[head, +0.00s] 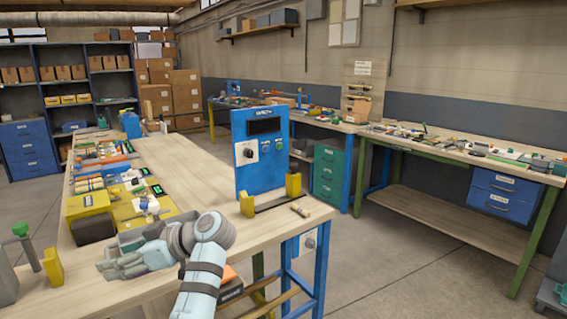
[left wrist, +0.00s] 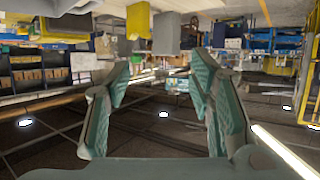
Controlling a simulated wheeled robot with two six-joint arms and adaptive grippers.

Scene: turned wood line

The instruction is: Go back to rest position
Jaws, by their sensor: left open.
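My left gripper (head: 112,267) is over the near left part of the wooden bench (head: 178,163) in the head view, pointing left. In the left wrist view my left gripper (left wrist: 158,78) shows its two green-grey fingers spread apart with nothing between them. That view looks upside down, with the bench things along its top. My left forearm comes up from the bottom of the head view and bends left at the wrist. My right gripper is in neither view.
A blue control panel (head: 262,172) stands on the bench right of my arm. A small wooden turned piece (head: 299,210) lies by the bench's right edge. A dark block (head: 94,229) and a yellow bin (head: 88,203) are close behind my gripper. A green-topped post (head: 24,240) stands left.

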